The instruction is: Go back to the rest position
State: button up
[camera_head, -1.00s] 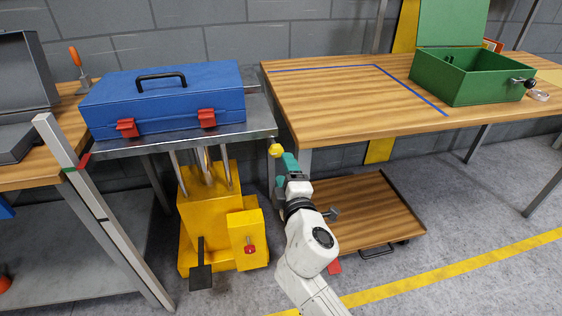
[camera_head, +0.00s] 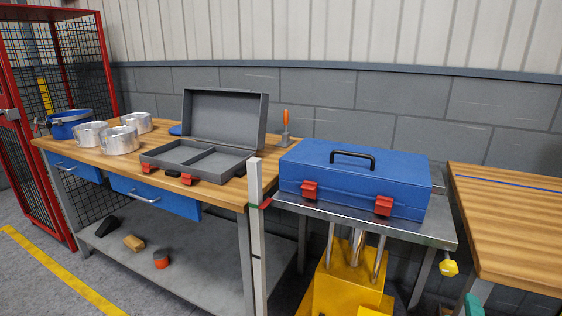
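Only a small teal piece (camera_head: 473,305) shows at the bottom edge on the right; it looks like the end of my gripper. Its fingers cannot be made out, and the rest of my arm is out of view. It is below and right of the steel-topped yellow lift table (camera_head: 437,230). A closed blue case (camera_head: 350,181) with a black handle and red latches rests on that lift table.
A wooden workbench (camera_head: 75,149) on the left carries an open grey case (camera_head: 225,125), metal cylinders (camera_head: 121,140) and a blue container (camera_head: 70,124). A grey post (camera_head: 256,235) stands before the lift table. Another wooden table (camera_head: 510,225) is at right. A red mesh cage (camera_head: 55,60) stands far left.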

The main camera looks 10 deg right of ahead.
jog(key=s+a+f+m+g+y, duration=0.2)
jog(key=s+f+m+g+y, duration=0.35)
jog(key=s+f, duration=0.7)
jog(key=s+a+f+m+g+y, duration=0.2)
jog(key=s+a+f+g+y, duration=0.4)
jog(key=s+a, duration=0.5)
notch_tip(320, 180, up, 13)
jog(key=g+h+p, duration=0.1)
jog(key=p, duration=1.2)
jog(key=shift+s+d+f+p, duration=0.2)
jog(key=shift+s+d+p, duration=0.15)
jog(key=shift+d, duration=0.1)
